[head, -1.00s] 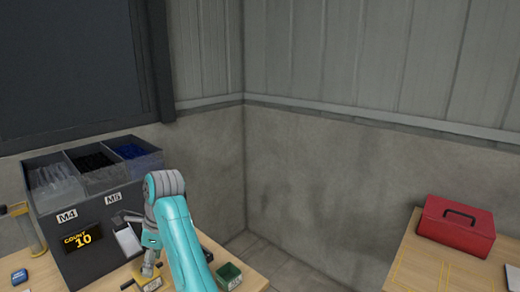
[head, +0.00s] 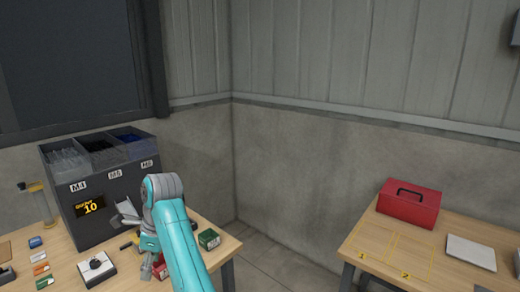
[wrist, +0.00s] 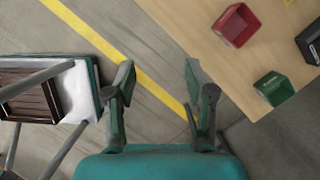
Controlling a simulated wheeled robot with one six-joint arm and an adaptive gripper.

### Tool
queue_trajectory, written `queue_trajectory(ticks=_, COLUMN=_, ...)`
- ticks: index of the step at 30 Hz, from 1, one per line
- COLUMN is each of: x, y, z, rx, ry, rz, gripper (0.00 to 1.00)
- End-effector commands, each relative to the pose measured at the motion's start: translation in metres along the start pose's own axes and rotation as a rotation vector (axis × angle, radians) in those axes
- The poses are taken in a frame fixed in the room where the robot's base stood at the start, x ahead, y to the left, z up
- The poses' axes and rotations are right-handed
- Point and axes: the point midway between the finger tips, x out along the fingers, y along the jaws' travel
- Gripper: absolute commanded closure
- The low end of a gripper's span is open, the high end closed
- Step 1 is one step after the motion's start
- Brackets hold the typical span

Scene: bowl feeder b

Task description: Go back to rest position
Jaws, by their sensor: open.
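My gripper (wrist: 158,88) is open and empty in the wrist view, pointing down over the floor beside the table edge. In the head view my gripper (head: 150,268) is small, at the front of the left table, partly hidden by my teal arm. The grey bowl feeder (head: 98,220) stands on that table, with bins labelled M4, M5 and M6 and a display reading 10. A chute sticks out at its front right.
A red bin (wrist: 236,25) and a green bin (wrist: 273,88) sit near the table edge. A dark bin (wrist: 311,42) is beside them. A white-topped item (wrist: 75,92) stands at left. The right table (head: 430,262) holds a red toolbox (head: 409,204) and a pale plate (head: 470,252).

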Motion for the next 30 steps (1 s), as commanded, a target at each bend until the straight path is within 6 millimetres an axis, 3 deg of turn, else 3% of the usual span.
queue_trajectory(ticks=10, x=0.038, y=-0.004, z=-0.028, rx=-0.041, ry=-0.016, rz=-0.039, gripper=0.46)
queue_trajectory(ticks=17, x=0.078, y=-0.005, z=-0.06, rx=-0.089, ry=-0.029, rz=-0.087, gripper=0.46)
queue_trajectory(ticks=23, x=0.13, y=-0.001, z=-0.109, rx=-0.162, ry=-0.037, rz=-0.161, gripper=0.46)
queue_trajectory(ticks=30, x=0.196, y=0.021, z=-0.186, rx=-0.287, ry=-0.025, rz=-0.287, gripper=0.46)
